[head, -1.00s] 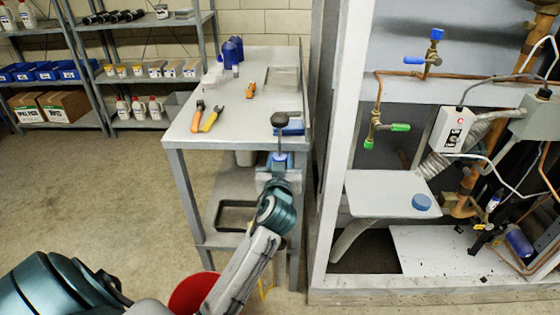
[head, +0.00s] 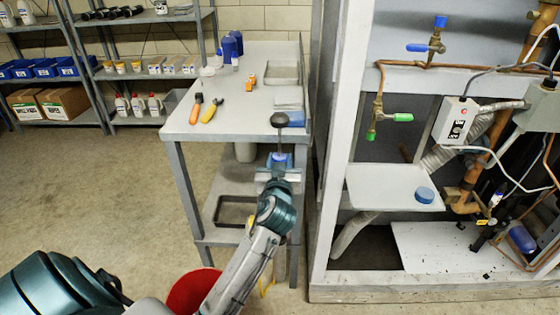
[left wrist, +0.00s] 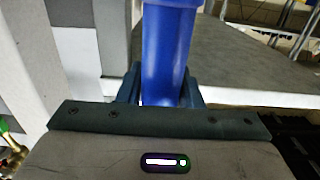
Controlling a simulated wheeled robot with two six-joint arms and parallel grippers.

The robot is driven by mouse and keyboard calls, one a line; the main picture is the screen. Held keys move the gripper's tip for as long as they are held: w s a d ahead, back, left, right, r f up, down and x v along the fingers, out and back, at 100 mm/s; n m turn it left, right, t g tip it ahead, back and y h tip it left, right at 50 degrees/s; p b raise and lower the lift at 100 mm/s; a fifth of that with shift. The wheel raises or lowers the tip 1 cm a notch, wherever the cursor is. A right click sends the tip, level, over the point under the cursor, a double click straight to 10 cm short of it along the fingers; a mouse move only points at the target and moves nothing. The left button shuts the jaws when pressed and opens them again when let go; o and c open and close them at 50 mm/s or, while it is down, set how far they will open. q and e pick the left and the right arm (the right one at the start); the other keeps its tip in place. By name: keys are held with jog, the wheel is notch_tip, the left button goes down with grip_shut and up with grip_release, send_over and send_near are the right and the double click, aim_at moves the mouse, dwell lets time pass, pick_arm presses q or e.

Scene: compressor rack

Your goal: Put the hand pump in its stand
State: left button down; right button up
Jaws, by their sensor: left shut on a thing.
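The hand pump (head: 280,159) has a blue body, a thin rod and a dark knob on top, and stands about upright. My left gripper (head: 279,172) is shut on its blue body at the front right corner of the grey table. In the left wrist view the blue barrel (left wrist: 168,50) rises between the jaws. A blue object (head: 296,119) lies on the table just behind the knob, partly hidden by it; I cannot tell whether it is the stand. My right gripper is not in view.
On the table (head: 235,90) lie a screwdriver (head: 195,108), pliers (head: 211,110) and an orange tool (head: 251,82), with blue bottles (head: 231,45) at the back. The compressor rack's white post (head: 341,130) stands close on the right. A red bucket (head: 190,290) is on the floor below.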

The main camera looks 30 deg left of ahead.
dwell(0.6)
pick_arm(q)
jog(key=shift+f+b, duration=2.25)
jog(key=shift+f, duration=0.3)
jog(key=shift+f+b, duration=2.1)
jog(key=shift+f, duration=0.25)
jog(key=shift+f+b, duration=2.15)
jog(key=shift+f, duration=0.15)
jog(key=shift+f+b, duration=1.05)
jog(key=shift+f, duration=0.2)
